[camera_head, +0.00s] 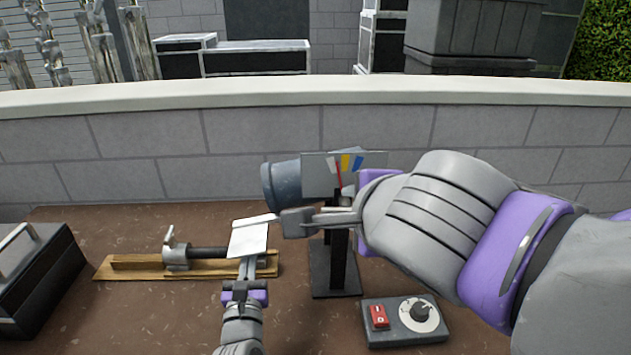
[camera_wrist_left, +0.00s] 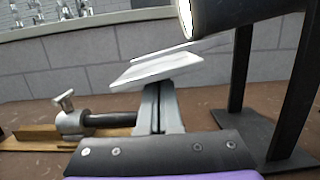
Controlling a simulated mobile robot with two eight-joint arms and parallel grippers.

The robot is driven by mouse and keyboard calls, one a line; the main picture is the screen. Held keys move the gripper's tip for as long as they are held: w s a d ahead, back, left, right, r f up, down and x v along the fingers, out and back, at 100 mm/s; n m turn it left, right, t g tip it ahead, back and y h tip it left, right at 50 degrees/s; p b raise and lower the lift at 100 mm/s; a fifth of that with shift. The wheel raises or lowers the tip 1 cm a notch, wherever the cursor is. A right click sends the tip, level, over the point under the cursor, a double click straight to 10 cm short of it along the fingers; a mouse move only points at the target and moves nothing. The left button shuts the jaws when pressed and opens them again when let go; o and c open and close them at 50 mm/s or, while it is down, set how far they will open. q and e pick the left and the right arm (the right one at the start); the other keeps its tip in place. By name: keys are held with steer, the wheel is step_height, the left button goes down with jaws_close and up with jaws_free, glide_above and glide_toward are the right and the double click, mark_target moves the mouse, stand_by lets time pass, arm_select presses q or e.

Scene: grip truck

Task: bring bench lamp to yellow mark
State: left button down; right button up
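The bench lamp's grey cylindrical head (camera_head: 281,185) sits on a dark stand (camera_head: 338,262). A scale plate (camera_head: 325,163) beside the head carries a yellow mark (camera_head: 346,161), a blue mark and a red pointer, which stands left of the yellow. In the left wrist view the lamp head (camera_wrist_left: 235,14) shows a bright front end. My right gripper (camera_head: 297,222) is just below the head, in front of the stand; whether it touches the lamp is unclear. My left gripper (camera_head: 250,238) is left of the lamp, with bright white flat pieces (camera_wrist_left: 155,71) at its tip; its finger gap is unclear.
A control box (camera_head: 405,333) with a red switch and a round dial stands front right. A wooden base (camera_head: 130,268) with a metal clamp-like fitting lies left. A black case (camera_head: 45,285) is at the left edge. A block wall (camera_head: 150,145) closes the back.

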arm_select(q)
steer(key=shift+a+r+p, duration=0.3)
steer(key=shift+r+p, duration=0.1)
steer(key=shift+r, duration=0.15)
steer(key=shift+a+r+p, duration=0.3)
steer(key=shift+r+p, duration=0.05)
steer(key=shift+r, duration=0.15)
steer(key=shift+r, duration=0.1)
